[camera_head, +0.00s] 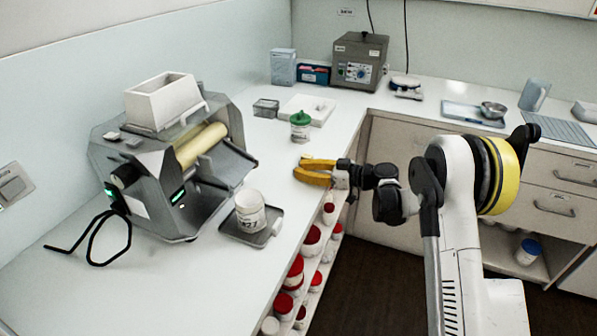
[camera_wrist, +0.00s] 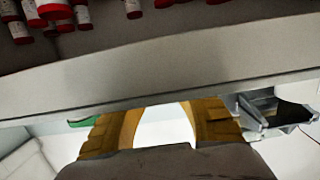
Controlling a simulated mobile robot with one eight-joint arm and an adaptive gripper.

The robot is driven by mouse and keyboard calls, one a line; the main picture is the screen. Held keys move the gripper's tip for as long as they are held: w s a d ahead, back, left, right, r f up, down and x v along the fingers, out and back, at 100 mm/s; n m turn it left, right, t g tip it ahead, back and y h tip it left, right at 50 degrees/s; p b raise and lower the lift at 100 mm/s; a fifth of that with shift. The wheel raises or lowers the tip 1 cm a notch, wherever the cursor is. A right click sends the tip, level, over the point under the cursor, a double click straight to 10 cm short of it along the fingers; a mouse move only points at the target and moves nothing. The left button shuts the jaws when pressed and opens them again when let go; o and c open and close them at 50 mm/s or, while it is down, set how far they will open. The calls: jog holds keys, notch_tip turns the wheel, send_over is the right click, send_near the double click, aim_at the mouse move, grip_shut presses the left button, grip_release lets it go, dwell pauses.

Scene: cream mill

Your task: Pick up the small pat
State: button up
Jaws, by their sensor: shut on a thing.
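My gripper (camera_head: 298,168) has yellow fingers and is over the left counter near its inner edge, in front of the green-lidded jar. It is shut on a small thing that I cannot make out. In the wrist view the fingers of my gripper (camera_wrist: 160,106) point up the picture, with a bright white area between them; their tips are at the pale counter edge. I cannot clearly tell the small pat in either view. A pale tray (camera_head: 292,105) lies on the counter behind the green-lidded jar, with a small pale shape on it.
The roller mill (camera_head: 140,160) stands at left, with a white jar (camera_head: 249,211) on its front tray. The green-lidded jar (camera_head: 300,126) stands close behind my gripper. Red-lidded jars (camera_head: 312,240) fill shelves below. A grey device (camera_head: 360,62) stands at the back.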

notch_tip(320, 180, up, 5)
jog(key=p, duration=0.2)
jog(key=shift+w+d+f+p, duration=0.1)
jog(key=shift+d+p, duration=0.05)
jog(key=shift+p, duration=0.2)
jog(key=w+d+r+p, duration=0.3)
jog(key=d+r, duration=0.3)
jog(key=d, duration=0.4)
jog(key=shift+w+d+p, duration=0.3)
jog(key=shift+w+d, duration=0.05)
jog(key=shift+d, duration=0.05)
jog(key=shift+r, duration=0.1)
